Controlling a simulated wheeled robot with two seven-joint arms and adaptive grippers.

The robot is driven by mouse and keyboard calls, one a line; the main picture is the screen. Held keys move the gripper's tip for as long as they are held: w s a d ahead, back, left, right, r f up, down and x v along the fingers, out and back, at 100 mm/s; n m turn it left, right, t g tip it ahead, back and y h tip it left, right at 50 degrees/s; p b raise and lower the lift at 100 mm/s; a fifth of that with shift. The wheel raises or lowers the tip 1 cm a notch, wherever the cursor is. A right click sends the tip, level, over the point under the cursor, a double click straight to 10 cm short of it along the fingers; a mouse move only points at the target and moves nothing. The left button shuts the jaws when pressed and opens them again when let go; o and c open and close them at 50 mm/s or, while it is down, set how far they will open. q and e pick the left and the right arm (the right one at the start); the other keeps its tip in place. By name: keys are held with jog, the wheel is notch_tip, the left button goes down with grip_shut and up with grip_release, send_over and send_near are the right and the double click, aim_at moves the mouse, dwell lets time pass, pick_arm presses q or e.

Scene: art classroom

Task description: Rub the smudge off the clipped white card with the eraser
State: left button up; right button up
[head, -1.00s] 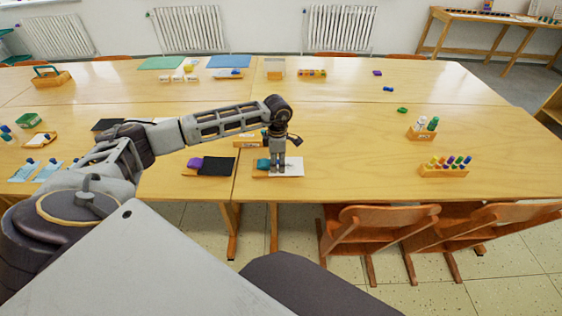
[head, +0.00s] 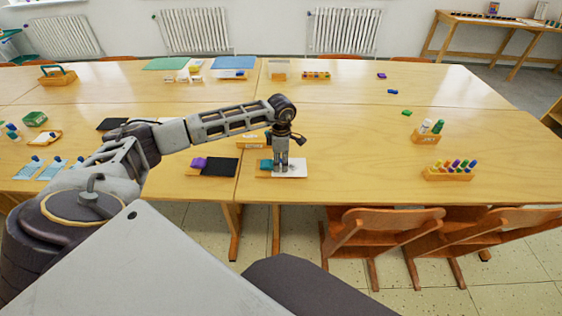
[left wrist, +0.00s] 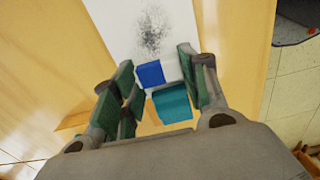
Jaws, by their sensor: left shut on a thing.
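The white card (head: 294,169) lies on a wooden board near the table's front edge. A teal clip (head: 266,164) sits at its left end. My left gripper (head: 281,168) points down over the card beside the clip. In the left wrist view, the fingers (left wrist: 156,80) are shut on a blue eraser (left wrist: 150,73), at the card's surface as far as I can tell. A dark grey speckled smudge (left wrist: 152,30) shows on the card (left wrist: 118,35) just beyond the eraser. The teal clip (left wrist: 172,103) shows between the fingers. In the head view the gripper hides the eraser. My right gripper is not in view.
A black card with a purple clip (head: 199,162) lies to the left. A small wooden block (head: 250,142) stands behind the gripper. A marker rack (head: 449,174) and a bottle holder (head: 425,137) are to the right, with clear table between. Chairs (head: 385,228) stand in front.

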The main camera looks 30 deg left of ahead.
aim_at(290, 166)
pick_arm(q)
jog(key=shift+d, duration=0.1)
jog(key=shift+w+d+r, duration=0.1)
jog(key=shift+w+d, duration=0.4)
jog(key=shift+d, duration=0.2)
jog(key=shift+w+d, duration=0.5)
jog(key=shift+d, duration=0.2)
jog(key=shift+w+d+b, duration=0.35)
jog(key=shift+w+d, duration=0.1)
jog(key=shift+d, duration=0.3)
jog(key=shift+w+d+b, duration=0.35)
jog(key=shift+w+d, duration=0.05)
jog(key=shift+d, duration=0.35)
jog(key=shift+s+a+f, duration=0.1)
jog(key=shift+s+a, duration=0.4)
jog(key=shift+a, duration=0.25)
jog(key=shift+s+a+f, duration=0.1)
jog(key=shift+s+a, duration=0.35)
jog(key=shift+a, duration=0.3)
